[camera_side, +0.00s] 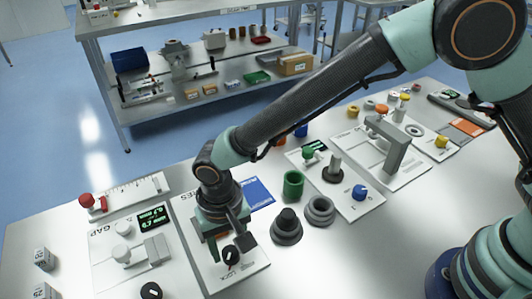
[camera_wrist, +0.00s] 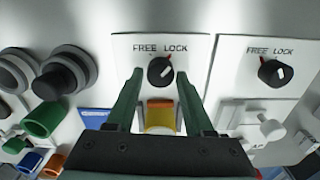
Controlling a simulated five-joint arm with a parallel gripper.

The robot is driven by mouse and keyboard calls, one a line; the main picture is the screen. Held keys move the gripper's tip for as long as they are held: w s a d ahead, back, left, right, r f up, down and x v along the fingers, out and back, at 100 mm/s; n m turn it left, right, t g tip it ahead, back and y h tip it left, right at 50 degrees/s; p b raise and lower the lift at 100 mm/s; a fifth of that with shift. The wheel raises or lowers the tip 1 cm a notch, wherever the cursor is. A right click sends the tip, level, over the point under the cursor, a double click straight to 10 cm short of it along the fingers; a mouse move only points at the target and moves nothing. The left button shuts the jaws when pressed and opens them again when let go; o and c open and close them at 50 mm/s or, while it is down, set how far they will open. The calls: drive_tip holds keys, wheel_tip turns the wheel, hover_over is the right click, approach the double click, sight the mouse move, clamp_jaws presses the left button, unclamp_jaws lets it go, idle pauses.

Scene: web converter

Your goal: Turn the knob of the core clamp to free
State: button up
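A black knob (camera_wrist: 161,71) sits on a white plate marked FREE on the left and LOCK on the right in the wrist view. The knob also shows in the side view (camera_side: 231,255), beside the LOCK print. My gripper (camera_wrist: 160,74) is open, with one green finger on each side of the knob and a small visible gap on both sides. In the side view my gripper (camera_side: 232,244) is low over this plate and hides part of it. A yellow and orange block (camera_wrist: 160,116) shows between the fingers.
A second FREE/LOCK knob (camera_wrist: 274,73) is on the neighbouring GAP plate (camera_side: 104,250), with a white clamp-like part (camera_side: 150,250). Dark grey rings (camera_side: 320,211), a black-topped round part (camera_side: 287,222) and a green cup (camera_side: 293,184) stand on the other side.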

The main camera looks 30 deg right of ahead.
clamp_jaws()
drive_tip(key=shift+n, duration=0.3)
drive_tip(key=n, duration=0.3)
drive_tip(key=shift+a+n, duration=0.1)
drive_tip(key=shift+n, duration=0.2)
drive_tip(key=n, duration=0.3)
drive_tip(key=shift+n, duration=0.3)
drive_tip(key=n, duration=0.4)
drive_tip(key=shift+s+a, duration=0.1)
drive_tip(key=shift+n, duration=2.2)
